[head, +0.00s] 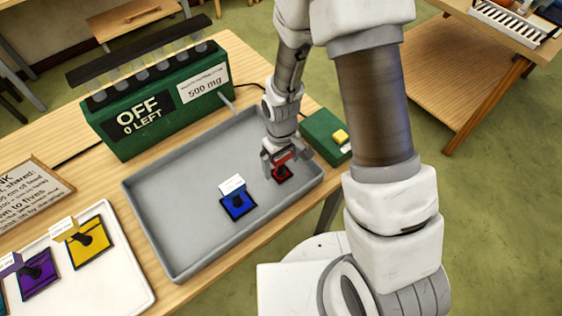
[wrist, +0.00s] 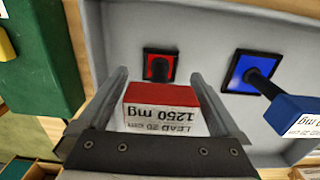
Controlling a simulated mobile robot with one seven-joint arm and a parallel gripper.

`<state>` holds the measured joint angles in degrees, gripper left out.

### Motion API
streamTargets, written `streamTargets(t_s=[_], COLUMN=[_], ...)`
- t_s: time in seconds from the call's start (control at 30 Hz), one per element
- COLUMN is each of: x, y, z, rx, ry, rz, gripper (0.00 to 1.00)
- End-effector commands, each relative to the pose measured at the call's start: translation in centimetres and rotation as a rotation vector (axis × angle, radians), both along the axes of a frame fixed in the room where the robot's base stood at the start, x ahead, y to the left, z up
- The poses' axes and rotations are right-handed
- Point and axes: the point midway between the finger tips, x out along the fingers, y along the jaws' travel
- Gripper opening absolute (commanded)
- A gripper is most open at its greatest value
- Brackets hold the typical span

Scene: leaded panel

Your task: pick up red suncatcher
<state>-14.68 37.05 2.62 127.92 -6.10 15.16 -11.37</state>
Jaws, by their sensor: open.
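The red suncatcher (head: 282,174) is a small black-framed red square with a dark stem, lying in the grey tray near its right end. In the wrist view its red pane (wrist: 152,68) shows beyond a red-topped tag reading "1250 mg" (wrist: 162,95). My gripper (head: 277,158) is open and directly over it. In the wrist view my gripper's fingers (wrist: 160,85) stand on either side of the tag, with gaps visible; I see no clear contact. The stem is partly hidden behind the tag.
A blue suncatcher (head: 238,204) with a tag lies close by in the grey tray (head: 172,222). A green box reading "OFF 0 LEFT" (head: 150,110) stands behind. A green block with a yellow button (head: 325,138) is just right. A white tray (head: 100,285) holds yellow and purple pieces.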

Motion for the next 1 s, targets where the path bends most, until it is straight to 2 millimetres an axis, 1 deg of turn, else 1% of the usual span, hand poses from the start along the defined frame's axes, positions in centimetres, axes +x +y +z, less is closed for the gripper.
streamTargets(t_s=[0.23, 0.37, 0.4, 0.47, 0.5, 0.57, 0.6, 0.67, 0.7, 0.73, 1.0], x=[0.02, 0.02, 0.02, 0.02, 0.02, 0.02, 0.02, 0.02, 0.02, 0.02, 0.05], y=[0.00, 0.00, 0.00, 0.00, 0.01, 0.00, 0.00, 0.00, 0.00, 0.00, 0.02], z=[-0.13, -0.12, -0.12, -0.11, -0.11, -0.11, -0.10, -0.10, -0.10, -0.10, -0.01], rx=[0.001, 0.001, 0.001, 0.000, 0.001, 0.000, 0.001, 0.001, 0.001, 0.001, 0.001], ry=[-0.001, -0.001, -0.001, 0.000, -0.001, 0.000, -0.001, -0.001, -0.001, -0.001, -0.001], rz=[0.000, 0.000, 0.000, 0.000, 0.000, 0.000, 0.000, 0.000, 0.000, 0.000, 0.000], gripper=[1.00, 0.77, 0.69, 0.59, 0.51, 0.41, 0.33, 0.23, 0.15, 0.11, 0.11])
